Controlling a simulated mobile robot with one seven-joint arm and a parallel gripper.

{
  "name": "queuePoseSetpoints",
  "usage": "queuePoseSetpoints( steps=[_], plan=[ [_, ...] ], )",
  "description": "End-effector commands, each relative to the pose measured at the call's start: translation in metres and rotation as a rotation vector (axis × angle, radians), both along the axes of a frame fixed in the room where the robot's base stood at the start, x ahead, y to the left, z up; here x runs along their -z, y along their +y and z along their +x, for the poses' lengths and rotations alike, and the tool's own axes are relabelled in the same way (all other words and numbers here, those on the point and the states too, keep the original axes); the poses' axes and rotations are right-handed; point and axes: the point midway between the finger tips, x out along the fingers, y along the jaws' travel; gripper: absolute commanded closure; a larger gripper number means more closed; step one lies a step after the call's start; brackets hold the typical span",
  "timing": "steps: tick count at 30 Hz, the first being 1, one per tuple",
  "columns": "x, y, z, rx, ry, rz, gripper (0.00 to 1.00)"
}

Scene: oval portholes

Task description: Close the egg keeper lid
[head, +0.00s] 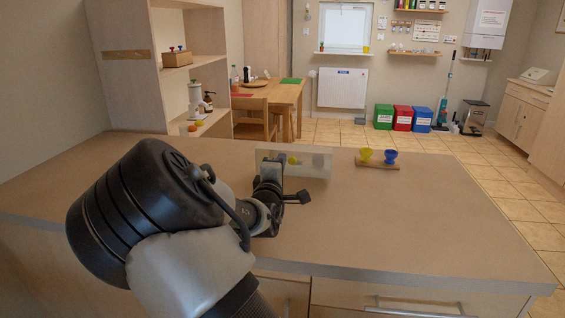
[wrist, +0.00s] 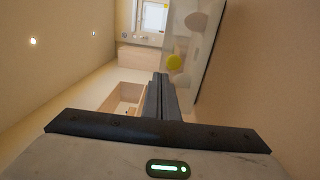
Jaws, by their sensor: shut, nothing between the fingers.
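The egg keeper (head: 312,171) is a pale, see-through box or panel standing on the far part of the counter, with a yellow round shape visible through it. Its translucent face looks upright; I cannot clearly separate lid from base. In the wrist view, its clear panel (wrist: 187,82) rises just right of my fingers, with the yellow shape and paler rounded shapes showing through. My gripper (wrist: 161,82) is shut and empty, close beside the panel; I cannot tell if they touch. In the head view my wrist covers the keeper's left front, and the fingertips are hard to make out.
A small wooden stand (head: 378,165) with a yellow egg cup (head: 366,155) and a blue egg cup (head: 390,156) is right of the keeper. The counter (head: 430,220) is bare at the right and front. A tall shelf unit (head: 130,70) stands at the back left.

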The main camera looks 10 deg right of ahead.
Motion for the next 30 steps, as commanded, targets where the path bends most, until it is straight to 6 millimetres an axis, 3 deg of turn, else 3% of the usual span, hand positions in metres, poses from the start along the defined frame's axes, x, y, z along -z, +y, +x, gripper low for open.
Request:
queuePoseSetpoints(
  steps=[3, 9, 22, 30],
  plan=[
    [0.002, -0.006, 0.017, 0.001, 0.0, 0.001, 1.0],
    [0.0, -0.009, 0.029, 0.0, 0.001, 0.001, 1.0],
    [-0.003, -0.009, 0.03, -0.001, 0.004, 0.002, 1.0],
    [-0.019, -0.012, 0.037, 0.001, 0.08, 0.027, 1.0]
  ],
)
